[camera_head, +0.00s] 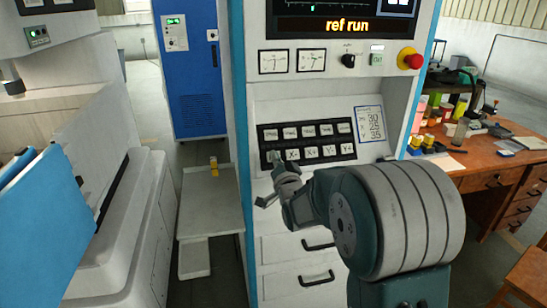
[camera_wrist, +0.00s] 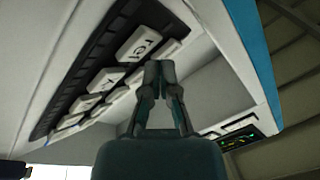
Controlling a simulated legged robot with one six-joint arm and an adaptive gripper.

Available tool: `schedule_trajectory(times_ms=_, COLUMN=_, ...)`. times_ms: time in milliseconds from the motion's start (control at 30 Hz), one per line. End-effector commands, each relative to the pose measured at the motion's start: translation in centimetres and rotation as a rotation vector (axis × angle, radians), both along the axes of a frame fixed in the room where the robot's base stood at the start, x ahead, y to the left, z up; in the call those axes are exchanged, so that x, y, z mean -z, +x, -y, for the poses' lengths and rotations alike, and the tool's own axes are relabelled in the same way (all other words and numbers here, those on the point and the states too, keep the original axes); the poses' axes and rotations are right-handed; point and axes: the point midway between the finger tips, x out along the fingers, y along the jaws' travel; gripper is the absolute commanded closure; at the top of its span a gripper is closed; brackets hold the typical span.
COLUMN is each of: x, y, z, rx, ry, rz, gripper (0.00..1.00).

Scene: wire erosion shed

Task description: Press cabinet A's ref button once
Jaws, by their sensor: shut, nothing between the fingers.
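The control cabinet (camera_head: 290,100) stands in the middle of the head view; no letter A is readable on it. Its screen (camera_head: 350,25) shows "ref run" in orange. Below is a black key panel (camera_head: 305,143) with two rows of pale keys. My gripper (camera_head: 276,160) is shut and empty at the lower row's left end, partly hiding the leftmost key there. In the wrist view, its closed tips (camera_wrist: 159,66) are close to the keys, below a large lettered key (camera_wrist: 138,43). I cannot tell whether they touch a key or which label that key bears.
A red knob (camera_head: 411,59) sits at the cabinet's upper right. A cluttered wooden desk (camera_head: 485,183) stands to the right. A low pale shelf (camera_head: 212,205) and a blue cabinet (camera_head: 195,75) are to the left. Two drawer handles are below the key panel.

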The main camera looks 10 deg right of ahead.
Motion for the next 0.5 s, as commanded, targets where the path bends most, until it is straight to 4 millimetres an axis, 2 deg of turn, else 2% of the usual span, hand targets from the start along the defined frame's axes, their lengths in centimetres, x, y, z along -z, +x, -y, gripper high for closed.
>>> schedule_trajectory(times_ms=500, x=-2.3, y=-3.0, z=0.0, rx=0.001, ry=0.000, rz=0.002, gripper=1.00)
